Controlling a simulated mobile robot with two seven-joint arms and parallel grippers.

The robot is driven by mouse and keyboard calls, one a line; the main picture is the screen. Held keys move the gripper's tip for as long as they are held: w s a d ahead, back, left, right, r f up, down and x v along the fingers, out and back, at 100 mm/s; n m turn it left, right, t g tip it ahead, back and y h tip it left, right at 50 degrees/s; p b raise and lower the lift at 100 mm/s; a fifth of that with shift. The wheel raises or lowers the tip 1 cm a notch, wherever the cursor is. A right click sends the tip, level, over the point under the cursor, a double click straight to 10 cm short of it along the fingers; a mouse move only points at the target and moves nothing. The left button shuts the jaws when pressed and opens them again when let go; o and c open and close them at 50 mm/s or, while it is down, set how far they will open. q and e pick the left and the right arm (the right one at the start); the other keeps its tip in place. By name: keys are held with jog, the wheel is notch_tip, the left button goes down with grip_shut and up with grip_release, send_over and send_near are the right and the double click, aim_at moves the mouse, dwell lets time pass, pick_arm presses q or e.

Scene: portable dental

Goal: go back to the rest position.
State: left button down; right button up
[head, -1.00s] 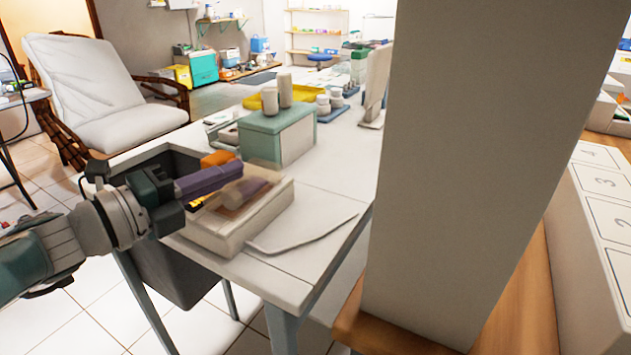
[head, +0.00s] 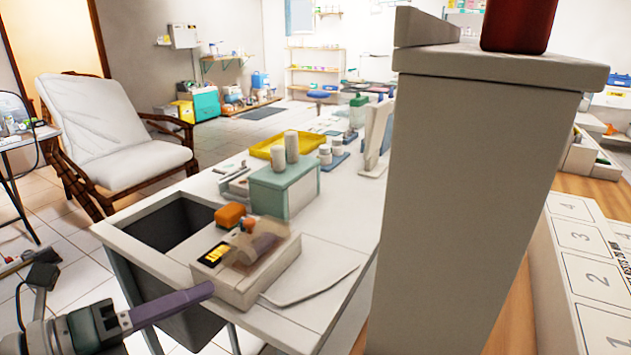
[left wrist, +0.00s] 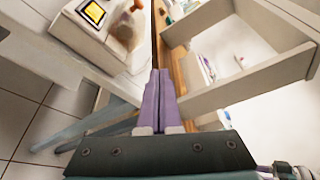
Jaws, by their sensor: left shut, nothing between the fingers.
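My left gripper (head: 208,289) is at the lower left of the head view, in front of the white table's (head: 314,318) near left corner. Its purple fingers are shut together with nothing between them, and they also show in the left wrist view (left wrist: 158,75). The gripper is apart from the beige box device (head: 238,287) on the table. That device has a yellow display and an orange and clear part on top, and it shows at the top left of the left wrist view (left wrist: 72,35). My right gripper is not in view.
A dark open bin (head: 172,222) is set at the table's left end. A teal and white box (head: 283,190) and a yellow tray (head: 262,150) stand farther back. A tall beige pillar (head: 470,200) blocks the right. A white reclining chair (head: 110,145) stands at the left.

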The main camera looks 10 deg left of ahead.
pick_arm(q)
jog(key=s+d+r+m+g+y+p, duration=0.1)
jog(key=s+r+m+g+y+p, duration=0.25)
jog(key=s+m, duration=0.9)
jog(key=s+d+r+m+g+y+p, duration=0.1)
jog(key=s+m+g+y+p, duration=0.35)
jog(key=m, duration=1.55)
jog(key=s+r+m+p, duration=0.1)
jog(key=r+m+p, duration=0.2)
jog(key=r+p, duration=1)
jog(key=s+r+m+g+y+p, duration=0.1)
jog(key=r+m+p, duration=0.3)
jog(key=r+p, duration=1)
jog(key=s+r+m+p, duration=0.3)
jog(key=r+p, duration=1.1)
jog(key=r, duration=0.6)
jog(key=shift+s+y, duration=0.15)
jog(key=shift+y, duration=0.15)
